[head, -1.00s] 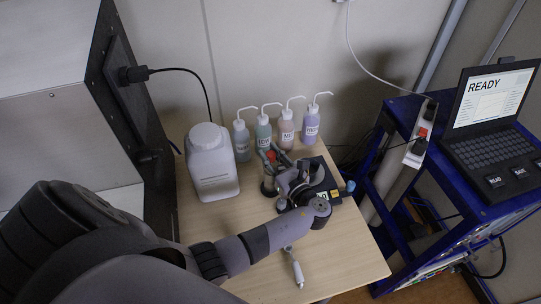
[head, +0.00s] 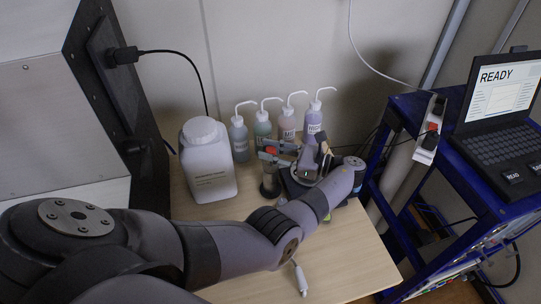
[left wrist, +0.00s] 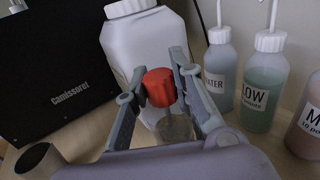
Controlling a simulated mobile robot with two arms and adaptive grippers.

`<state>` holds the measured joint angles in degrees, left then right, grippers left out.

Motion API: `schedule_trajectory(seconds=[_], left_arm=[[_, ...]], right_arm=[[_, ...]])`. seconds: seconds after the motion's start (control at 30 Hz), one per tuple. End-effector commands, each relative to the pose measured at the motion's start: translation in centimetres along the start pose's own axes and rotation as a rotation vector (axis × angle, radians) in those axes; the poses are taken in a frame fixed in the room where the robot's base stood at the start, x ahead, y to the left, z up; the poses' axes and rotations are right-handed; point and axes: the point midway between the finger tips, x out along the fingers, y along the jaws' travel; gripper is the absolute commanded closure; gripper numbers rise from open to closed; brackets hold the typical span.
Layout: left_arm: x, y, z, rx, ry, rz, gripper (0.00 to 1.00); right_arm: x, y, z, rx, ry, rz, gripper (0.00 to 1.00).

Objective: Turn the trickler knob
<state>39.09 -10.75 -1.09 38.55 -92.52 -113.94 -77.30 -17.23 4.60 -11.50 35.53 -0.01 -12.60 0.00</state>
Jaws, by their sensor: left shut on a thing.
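The red trickler knob (left wrist: 159,87) sits between the two fingers of my left gripper (left wrist: 161,76) in the left wrist view. The fingers are shut on it from both sides. A translucent trickler body (left wrist: 174,128) shows below the knob, partly hidden by the gripper. In the head view the red knob (head: 271,150) shows in part at my left gripper (head: 279,152), above the trickler on the table. My left arm reaches in from the left and covers part of the bench there. My right gripper is not in view.
A white jug (head: 208,165) stands left of the knob. Several wash bottles (head: 263,132) stand in a row behind. A dark device (head: 345,200) lies right of the trickler, partly covered by my arm. A pale slim tool (head: 301,278) lies on the table front (head: 350,250).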

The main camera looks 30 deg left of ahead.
Motion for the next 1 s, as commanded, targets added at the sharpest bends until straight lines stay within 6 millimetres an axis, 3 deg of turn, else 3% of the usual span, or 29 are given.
schedule_trajectory(seconds=[0.83, 0.87, 1.0], left_arm=[[0.02, -0.03, 0.06, -0.001, -0.001, 0.085, 1.0], [0.02, -0.03, 0.06, -0.002, -0.001, 0.085, 0.77], [0.03, -0.04, 0.06, -0.002, -0.001, 0.084, 0.67]], right_arm=[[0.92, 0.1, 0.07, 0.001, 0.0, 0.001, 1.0], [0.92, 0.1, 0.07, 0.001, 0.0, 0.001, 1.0], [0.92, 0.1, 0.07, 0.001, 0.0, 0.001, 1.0]])
